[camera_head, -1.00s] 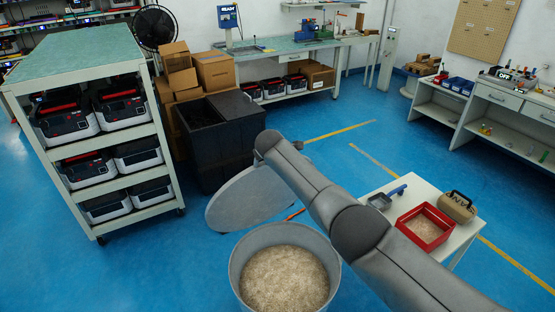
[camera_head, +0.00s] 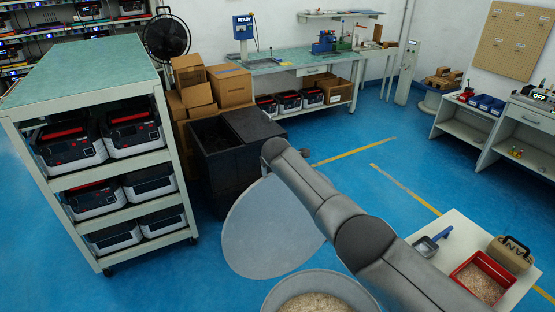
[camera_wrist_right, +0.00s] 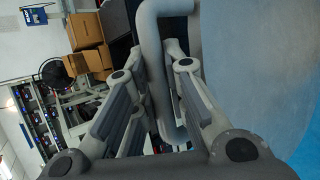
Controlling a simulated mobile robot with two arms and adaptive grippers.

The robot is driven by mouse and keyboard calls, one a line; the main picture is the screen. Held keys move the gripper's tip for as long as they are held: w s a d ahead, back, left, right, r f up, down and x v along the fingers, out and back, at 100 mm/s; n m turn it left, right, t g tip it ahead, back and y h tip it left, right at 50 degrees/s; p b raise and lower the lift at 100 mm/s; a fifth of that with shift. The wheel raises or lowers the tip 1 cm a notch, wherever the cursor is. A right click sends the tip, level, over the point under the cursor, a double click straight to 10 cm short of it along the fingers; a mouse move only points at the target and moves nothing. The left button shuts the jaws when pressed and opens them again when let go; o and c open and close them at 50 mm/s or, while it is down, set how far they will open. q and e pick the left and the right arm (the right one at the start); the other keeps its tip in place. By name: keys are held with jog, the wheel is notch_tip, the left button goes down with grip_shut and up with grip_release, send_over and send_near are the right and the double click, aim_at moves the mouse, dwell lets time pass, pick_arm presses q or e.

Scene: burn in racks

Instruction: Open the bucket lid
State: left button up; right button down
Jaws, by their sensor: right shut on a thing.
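The bucket (camera_head: 318,281) is at the bottom of the head view, grey and round, with pale grainy material (camera_head: 315,303) inside. Its grey round lid (camera_head: 268,232) is off the bucket mouth, tilted steeply beyond the far-left rim. My right arm reaches across the bucket to the lid; its gripper is hidden behind the arm and lid in the head view. In the right wrist view, my right gripper (camera_wrist_right: 166,62) is shut on the lid's grey handle (camera_wrist_right: 152,45), with the lid's flat face (camera_wrist_right: 255,70) at right. My left gripper is not in view.
A rack cart (camera_head: 88,75) with several boxy units stands at left. A black bin (camera_head: 232,150) and cardboard boxes (camera_head: 230,85) stand beyond the lid. A small white table (camera_head: 455,235) at right holds a red tray (camera_head: 482,277), a scoop (camera_head: 430,244) and a sandbag (camera_head: 510,252).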

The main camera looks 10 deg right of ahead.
jog(key=shift+w+a, duration=0.15)
jog(key=shift+w, duration=0.15)
jog(key=shift+r, duration=0.1)
jog(key=c, duration=1.5)
grip_release()
jog(key=shift+o, duration=0.2)
jog(key=shift+v, duration=1.05)
jog(key=v, duration=1)
